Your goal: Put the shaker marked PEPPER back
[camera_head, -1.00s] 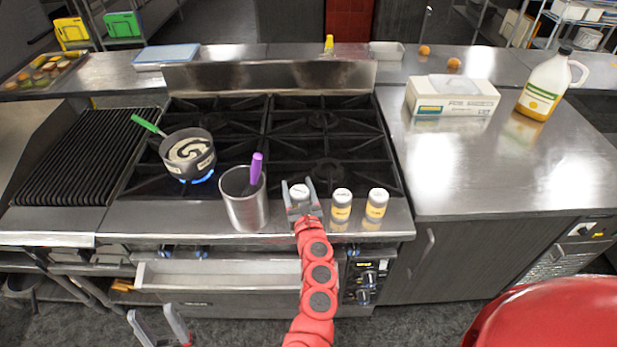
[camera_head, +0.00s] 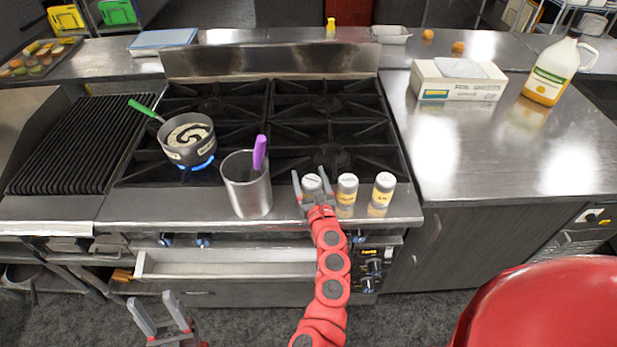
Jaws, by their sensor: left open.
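Three small shakers with pale caps stand in a row near the front edge of the stove: a left one (camera_head: 312,182), a middle one (camera_head: 347,188) and a right one (camera_head: 383,189). Their labels are too small to read, so I cannot tell which says PEPPER. My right gripper (camera_head: 313,187) has its fingers on either side of the left shaker, whose lower part is hidden; whether they press on it is unclear. My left gripper (camera_head: 158,314) is open and empty, low in front of the stove.
A steel container (camera_head: 246,190) with a purple-handled tool stands left of the shakers. A pot (camera_head: 188,140) with a green handle sits over a blue flame. A box (camera_head: 458,82) and a jug (camera_head: 552,75) stand on the right counter, whose front is clear.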

